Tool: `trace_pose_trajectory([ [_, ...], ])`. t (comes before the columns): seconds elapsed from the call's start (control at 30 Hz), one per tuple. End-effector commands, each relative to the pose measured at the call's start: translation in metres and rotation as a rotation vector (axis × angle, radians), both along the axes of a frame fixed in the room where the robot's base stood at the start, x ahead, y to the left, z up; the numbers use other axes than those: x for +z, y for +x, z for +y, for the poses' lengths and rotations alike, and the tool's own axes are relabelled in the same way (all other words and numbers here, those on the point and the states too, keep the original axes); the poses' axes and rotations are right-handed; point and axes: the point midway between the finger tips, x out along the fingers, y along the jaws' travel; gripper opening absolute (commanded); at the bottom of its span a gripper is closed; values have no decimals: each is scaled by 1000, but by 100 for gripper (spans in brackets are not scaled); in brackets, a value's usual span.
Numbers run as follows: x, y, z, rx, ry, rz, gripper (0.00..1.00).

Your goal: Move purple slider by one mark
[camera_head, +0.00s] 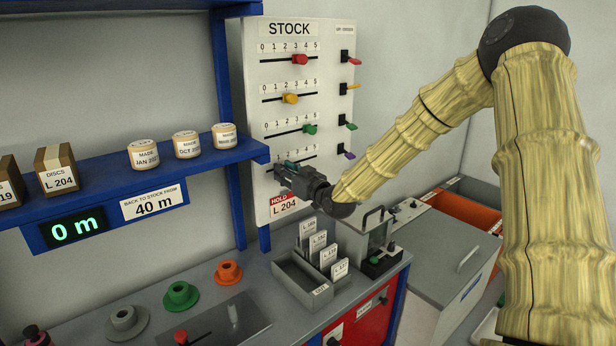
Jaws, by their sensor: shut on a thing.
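The white STOCK board (255,125) stands upright at the back, with numbered slider rows marked 0 to 5. My gripper (284,172) is at the bottom row, its fingers against the left part of that track. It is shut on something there. The purple slider itself is hidden by the gripper, so its exact mark cannot be read. The other rows show a red slider (300,59), a yellow slider (290,98) and a green slider (310,129). A red HOLD label over L 204 (284,203) is just below the gripper.
Small levers line the board's right edge, including a purple-tipped lever (348,154) close above my wrist. A blue shelf (110,192) with boxes and rolls is to the left.

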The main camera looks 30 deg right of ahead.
Motion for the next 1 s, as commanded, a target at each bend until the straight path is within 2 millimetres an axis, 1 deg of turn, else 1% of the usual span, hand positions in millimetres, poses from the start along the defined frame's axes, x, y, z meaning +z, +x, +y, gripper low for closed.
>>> trace_pose_trajectory([
  [0.03, -2, 1, 13, 7, -2, -2, 0],
  [0.1, -2, 0, 23, 8, -2, -3, 0],
  [0.2, -1, -3, 32, 7, -2, -2, 0],
  [0.4, 1, -3, 39, 6, -1, -2, 0],
  [0.6, 0, -3, 39, 7, -1, -1, 0],
  [0.63, 0, -3, 39, 8, -1, 0, 29],
  [0.73, 0, -4, 38, 6, -1, 0, 47],
  [1.0, 0, -4, 37, 4, 0, 0, 47],
])
